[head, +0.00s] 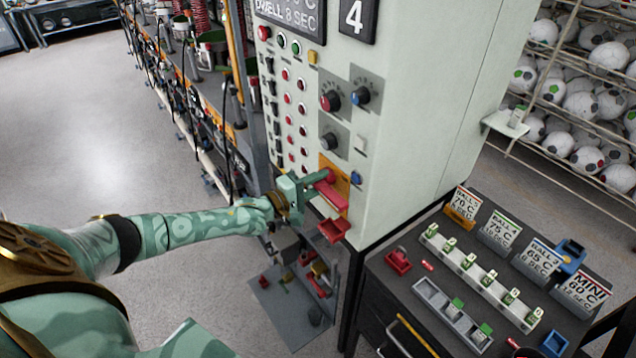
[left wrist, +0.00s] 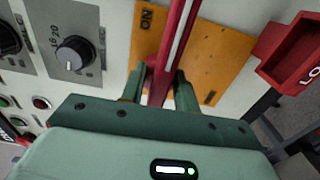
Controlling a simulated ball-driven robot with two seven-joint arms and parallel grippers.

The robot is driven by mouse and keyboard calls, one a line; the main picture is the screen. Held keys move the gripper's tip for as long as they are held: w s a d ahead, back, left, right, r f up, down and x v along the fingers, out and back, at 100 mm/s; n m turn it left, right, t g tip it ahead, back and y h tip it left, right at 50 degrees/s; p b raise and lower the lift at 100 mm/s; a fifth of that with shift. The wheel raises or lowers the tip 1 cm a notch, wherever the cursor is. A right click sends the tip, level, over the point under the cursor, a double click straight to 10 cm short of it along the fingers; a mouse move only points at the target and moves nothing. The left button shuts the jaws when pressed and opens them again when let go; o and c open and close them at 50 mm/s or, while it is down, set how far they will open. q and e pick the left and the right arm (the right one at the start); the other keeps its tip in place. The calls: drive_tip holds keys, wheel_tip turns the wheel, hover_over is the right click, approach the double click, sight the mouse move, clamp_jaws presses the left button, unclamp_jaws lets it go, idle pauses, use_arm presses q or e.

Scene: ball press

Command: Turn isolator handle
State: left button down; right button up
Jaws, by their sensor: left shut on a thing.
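The red isolator handle (head: 331,193) sits on an orange plate (head: 341,176) low on the front of the pale control cabinet. My left gripper (head: 312,182) reaches it from the left. In the left wrist view the handle (left wrist: 175,45) runs between the two green fingers of my left gripper (left wrist: 159,85), which are shut on it. The word ON shows on the orange plate (left wrist: 205,58), to the left of the handle. My right gripper is not in view.
A red lockout box (head: 333,229) juts from the cabinet just below the handle. Knobs (head: 331,101) and buttons sit above. A dark bench (head: 378,275) with labelled cards and trays stands at the right. Shelves of balls (head: 592,98) stand behind. Open floor lies left.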

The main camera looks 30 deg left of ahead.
use_arm(q)
drive_tip(key=c, duration=1.4)
unclamp_jaws()
drive_tip(key=shift+o, duration=0.2)
drive_tip(key=v, duration=1.6)
drive_tip(key=shift+s, duration=0.2)
